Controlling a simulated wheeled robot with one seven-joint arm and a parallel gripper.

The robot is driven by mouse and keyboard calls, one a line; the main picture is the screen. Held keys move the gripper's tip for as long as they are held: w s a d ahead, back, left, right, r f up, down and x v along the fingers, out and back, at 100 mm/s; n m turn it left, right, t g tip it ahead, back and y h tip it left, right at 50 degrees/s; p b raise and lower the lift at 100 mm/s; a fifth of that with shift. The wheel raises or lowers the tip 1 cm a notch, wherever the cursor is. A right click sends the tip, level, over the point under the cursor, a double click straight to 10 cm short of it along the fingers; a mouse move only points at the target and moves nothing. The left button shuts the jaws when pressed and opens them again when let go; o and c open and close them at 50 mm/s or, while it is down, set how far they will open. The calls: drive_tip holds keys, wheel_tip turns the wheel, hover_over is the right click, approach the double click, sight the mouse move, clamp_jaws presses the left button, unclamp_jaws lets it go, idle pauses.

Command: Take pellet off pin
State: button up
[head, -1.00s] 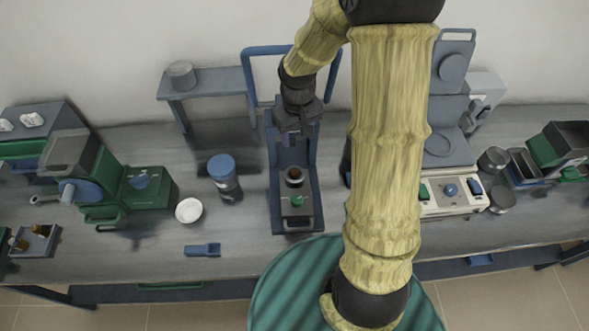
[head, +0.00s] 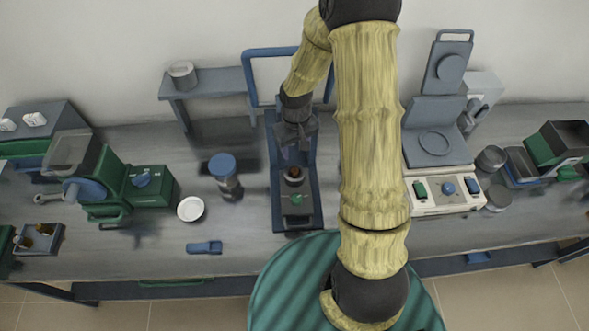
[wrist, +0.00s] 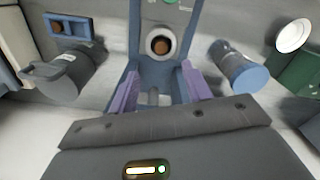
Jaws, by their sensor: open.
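A brown round piece, which looks like the pellet (head: 294,172), sits in a dark ring on the blue-framed press (head: 318,200) in the middle of the bench. In the wrist view the brown pellet (wrist: 161,45) shows from above inside a pale ring, top centre. I cannot make out the pin. My gripper (head: 297,148) hangs just behind the pellet, over the rear of the press. In the wrist view my gripper's two purple fingers (wrist: 160,92) are spread apart with nothing between them, and the pellet lies beyond their tips.
The press's blue uprights stand close around my gripper. A blue-lidded jar (head: 223,172) and a white dish (head: 190,209) are to the left. A hotplate-like device (head: 437,145) is to the right. The front of the bench holds a small blue item (head: 204,247) and is otherwise mostly clear.

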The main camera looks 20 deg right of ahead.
drive_tip(key=p, duration=0.1)
hover_over(295, 170)
drive_tip(key=shift+s+f, duration=0.15)
drive_tip(key=shift+f, duration=1.25)
drive_tip(key=shift+s+f, duration=0.1)
drive_tip(key=shift+f, duration=1.3)
drive_tip(key=shift+f, duration=0.1)
drive_tip(key=shift+w+a+f+p, duration=0.15)
drive_tip(key=shift+f+p, duration=0.55)
drive_tip(key=shift+f, duration=0.55)
drive_tip(key=shift+w+d+f+p, duration=0.1)
drive_tip(key=shift+f+p, duration=0.55)
drive_tip(key=shift+f, duration=0.6)
drive_tip(key=c, duration=1.1)
